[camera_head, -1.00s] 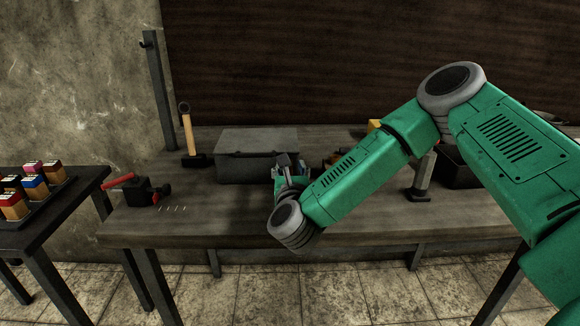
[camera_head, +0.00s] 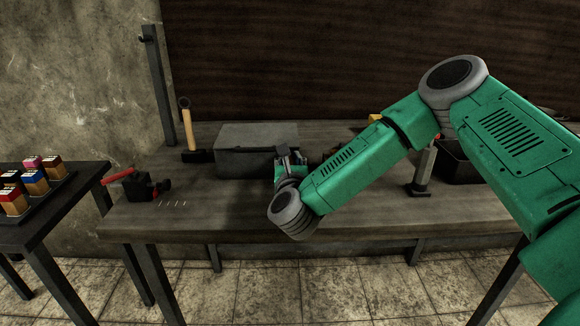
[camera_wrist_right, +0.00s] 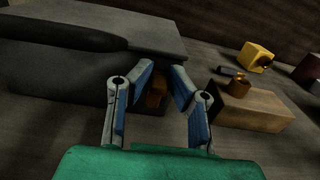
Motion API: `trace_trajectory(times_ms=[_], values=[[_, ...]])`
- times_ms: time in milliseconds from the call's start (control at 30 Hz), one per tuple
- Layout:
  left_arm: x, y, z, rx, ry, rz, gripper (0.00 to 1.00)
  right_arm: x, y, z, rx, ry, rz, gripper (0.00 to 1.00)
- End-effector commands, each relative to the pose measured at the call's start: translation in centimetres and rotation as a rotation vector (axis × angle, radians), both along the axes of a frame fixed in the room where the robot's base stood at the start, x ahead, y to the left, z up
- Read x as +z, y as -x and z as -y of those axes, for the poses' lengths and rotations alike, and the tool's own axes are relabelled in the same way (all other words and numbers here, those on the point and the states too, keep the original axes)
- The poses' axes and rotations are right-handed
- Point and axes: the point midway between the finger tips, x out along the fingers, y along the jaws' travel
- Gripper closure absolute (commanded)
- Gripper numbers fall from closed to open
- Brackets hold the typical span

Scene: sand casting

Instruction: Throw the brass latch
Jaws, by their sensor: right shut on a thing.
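The grey metal box (camera_head: 257,137) stands on the workbench and fills the left of the right wrist view (camera_wrist_right: 60,60). A small brass-brown piece (camera_wrist_right: 155,96), which looks like the brass latch, sits low by the box's right end. My right gripper (camera_head: 287,154) is at the box's front right corner. The contact itself is partly hidden by the fingers. The latch is hidden in the head view. My left gripper is out of view.
A wooden block (camera_wrist_right: 250,108) and a yellow block (camera_wrist_right: 256,57) lie right of my right gripper. A hammer (camera_head: 188,130) stands left of the box. A red-handled tool (camera_head: 140,184) lies at the bench's left. The bench (camera_head: 230,225) is clear in front.

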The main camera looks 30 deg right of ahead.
Motion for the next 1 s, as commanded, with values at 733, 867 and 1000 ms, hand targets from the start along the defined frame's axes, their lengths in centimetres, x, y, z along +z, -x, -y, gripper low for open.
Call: trace_trajectory(times_ms=[733, 867, 1000], values=[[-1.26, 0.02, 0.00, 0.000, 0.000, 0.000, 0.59, -0.85, 0.95, -0.57, 0.002, -0.002, -0.011, 1.00], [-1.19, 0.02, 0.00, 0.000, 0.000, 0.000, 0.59, -0.79, 0.94, -0.57, 0.002, -0.001, -0.011, 1.00], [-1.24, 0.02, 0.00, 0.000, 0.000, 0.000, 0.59, -0.83, 0.95, -0.56, 0.002, -0.001, -0.011, 1.00]])
